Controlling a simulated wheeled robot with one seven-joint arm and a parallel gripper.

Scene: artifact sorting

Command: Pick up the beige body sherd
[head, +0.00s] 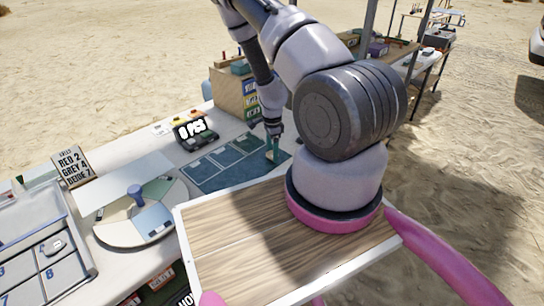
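My gripper (272,150) points down over the right end of the dark blue mat (206,183) on the table. A small pale beige patch (270,155) shows at the fingertips. It may be the beige body sherd, but it is too small to be sure, and whether it is held or lies on the mat is unclear.
A box with labels (236,92) stands behind the mat. My wooden-topped base fills the front.

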